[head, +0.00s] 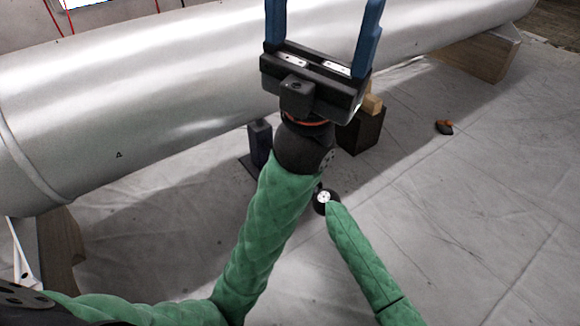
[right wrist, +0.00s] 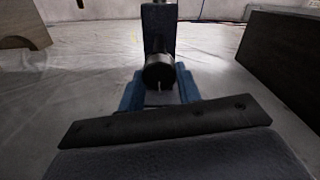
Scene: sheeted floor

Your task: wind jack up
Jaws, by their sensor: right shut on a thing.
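The jack's dark blue upright post (head: 260,143) stands on the sheeted floor beneath the near side of the large silver cylinder (head: 150,90). In the right wrist view, the post (right wrist: 158,28) rises straight ahead with a black round knob (right wrist: 158,70) in front of it. My right gripper (right wrist: 160,82) has its blue fingers on either side of this knob and is shut on it. In the head view my left arm hides the right gripper. My left gripper (head: 322,20) is raised in front of the cylinder, fingers wide apart and empty.
A dark box (head: 362,132) with a small wooden block (head: 373,104) on it stands right of the jack. Wooden supports hold the cylinder at right (head: 485,55) and left (head: 62,250).

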